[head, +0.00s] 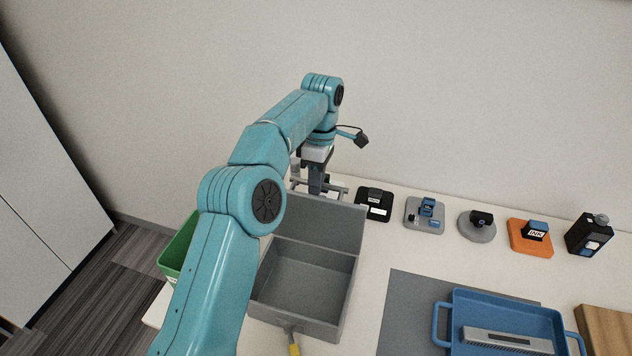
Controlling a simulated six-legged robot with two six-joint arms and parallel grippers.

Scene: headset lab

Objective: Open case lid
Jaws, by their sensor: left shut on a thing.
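The grey case (300,280) stands open on the white table, with its hollow inside facing up and looking empty. Its lid (325,222) stands steeply raised along the back side of the case. My left arm reaches over from the left, and my left gripper (317,190) points down at the lid's top edge, shut on the lid there. The fingertips are partly hidden behind the lid. A small grey and yellow piece (293,345) sticks out at the front of the case. My arm hides the case's left side. My right gripper is out of view.
A green bin (176,254) stands left, partly behind my arm. A row runs along the back: black stand (374,205), grey stand (424,214), round grey stand (477,225), orange block (531,236), black bottle (590,235). A blue tray (450,322) lies front right beside a wooden board (606,328).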

